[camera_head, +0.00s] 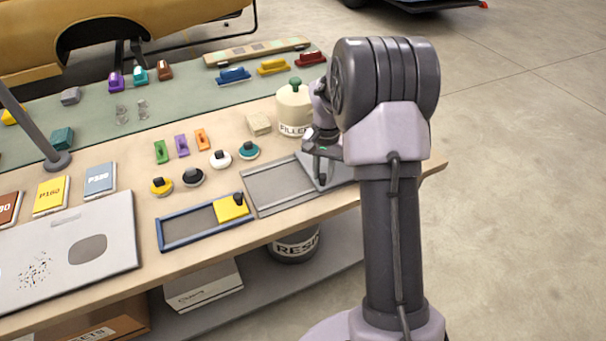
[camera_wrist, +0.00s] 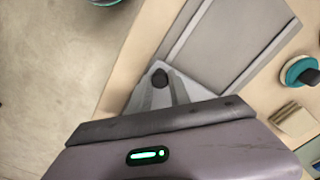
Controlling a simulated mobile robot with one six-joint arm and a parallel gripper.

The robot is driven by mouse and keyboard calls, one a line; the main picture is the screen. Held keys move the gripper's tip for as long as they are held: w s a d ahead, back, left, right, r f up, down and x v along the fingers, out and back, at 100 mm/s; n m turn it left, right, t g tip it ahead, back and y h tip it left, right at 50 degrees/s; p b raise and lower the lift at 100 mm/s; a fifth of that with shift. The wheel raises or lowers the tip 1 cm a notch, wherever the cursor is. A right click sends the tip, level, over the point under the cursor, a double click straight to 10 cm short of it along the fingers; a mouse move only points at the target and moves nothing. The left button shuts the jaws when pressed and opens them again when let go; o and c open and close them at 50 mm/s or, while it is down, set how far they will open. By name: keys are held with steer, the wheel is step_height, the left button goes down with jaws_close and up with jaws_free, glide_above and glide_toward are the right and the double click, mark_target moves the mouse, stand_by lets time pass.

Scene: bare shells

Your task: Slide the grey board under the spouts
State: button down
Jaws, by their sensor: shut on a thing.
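The grey board (camera_head: 340,175) is at the right end of the grey-rimmed tray (camera_head: 258,198), near the front table edge. My gripper (camera_head: 321,150) is over it, pointing down, shut on the board's dark knob. In the wrist view the knob (camera_wrist: 160,79) shows just ahead of my gripper (camera_wrist: 160,92), with the grey board (camera_wrist: 190,88) around it and the grey-rimmed tray (camera_wrist: 226,45) beyond. My arm hides part of the board in the head view. I cannot tell which things are the spouts.
A blue frame (camera_head: 188,239) with a yellow plate (camera_head: 232,208) lies left of the tray. The white filler tin (camera_head: 293,108) and a beige block (camera_head: 259,124) stand behind it. Several round knobbed pieces, one teal (camera_head: 248,150), stand behind the frame. The right table corner is clear.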

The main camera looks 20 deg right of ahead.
steer(key=shift+d, duration=1.05)
steer(key=c, duration=1.5)
jaws_free()
steer(key=o, duration=0.3)
steer(key=shift+d, duration=0.2)
steer(key=shift+a, duration=0.1)
step_height(320, 180, up, 17)
steer(key=p, duration=0.6)
steer(key=shift+r+p, duration=0.2)
steer(key=shift+p, duration=0.1)
